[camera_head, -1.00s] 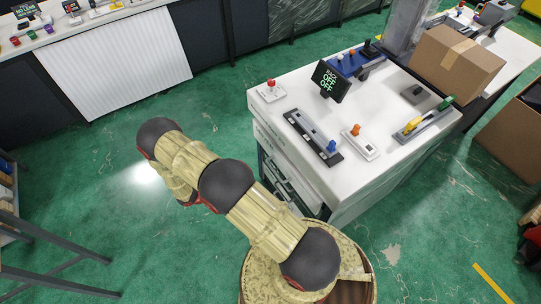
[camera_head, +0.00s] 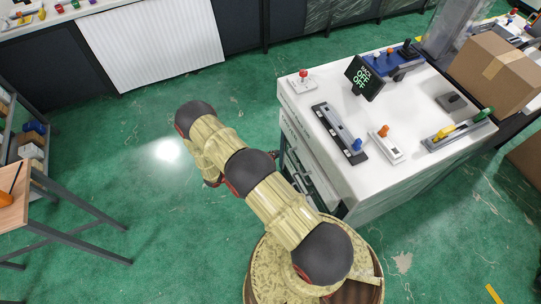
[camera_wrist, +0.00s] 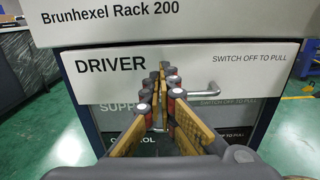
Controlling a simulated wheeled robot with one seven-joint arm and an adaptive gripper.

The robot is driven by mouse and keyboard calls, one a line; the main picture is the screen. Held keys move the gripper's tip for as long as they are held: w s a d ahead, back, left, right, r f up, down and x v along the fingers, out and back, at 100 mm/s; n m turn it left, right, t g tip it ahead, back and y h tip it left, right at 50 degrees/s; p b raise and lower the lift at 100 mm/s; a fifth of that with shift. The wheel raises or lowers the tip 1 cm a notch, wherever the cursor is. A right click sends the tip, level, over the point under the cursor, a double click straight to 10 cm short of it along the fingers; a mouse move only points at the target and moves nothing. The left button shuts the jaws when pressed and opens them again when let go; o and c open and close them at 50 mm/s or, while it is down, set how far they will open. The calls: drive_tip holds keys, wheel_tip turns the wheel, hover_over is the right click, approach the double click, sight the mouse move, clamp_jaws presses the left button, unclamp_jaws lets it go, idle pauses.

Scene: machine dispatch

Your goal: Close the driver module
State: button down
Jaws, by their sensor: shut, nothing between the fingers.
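In the wrist view the DRIVER module (camera_wrist: 240,78) is a white front panel marked "SWITCH OFF TO PULL", with a bar handle (camera_wrist: 204,91) near its lower edge. It stands out in front of the shadowed SUPPLY panel (camera_wrist: 238,112) below. My gripper (camera_wrist: 164,70) is shut and empty, its fingertips in front of the driver panel's middle, left of the handle's visible end. I cannot tell whether they touch the panel. In the head view the rack cabinet (camera_head: 385,185) shows its drawer side edge-on, and my gripper is mostly hidden behind my arm.
The rack top holds a display reading "RACK OFF OFF" (camera_head: 365,78), a red-knobbed switch (camera_head: 303,82), a blue-knobbed slider (camera_head: 339,132) and an orange-knobbed switch (camera_head: 386,146). A cardboard box (camera_head: 494,72) stands behind. A wooden-topped table (camera_head: 12,205) is at left; green floor between is clear.

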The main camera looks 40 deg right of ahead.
drive_tip(key=b+x, duration=0.1)
drive_tip(key=x, duration=0.9)
drive_tip(key=shift+f, duration=0.1)
drive_tip(key=b+x, duration=0.1)
drive_tip(key=x, duration=0.4)
drive_tip(key=shift+s+d, duration=0.1)
drive_tip(key=shift+d, duration=0.05)
drive_tip(key=p, duration=0.1)
approach(300, 144)
drive_tip(key=shift+v, duration=1)
drive_tip(key=shift+f, duration=0.1)
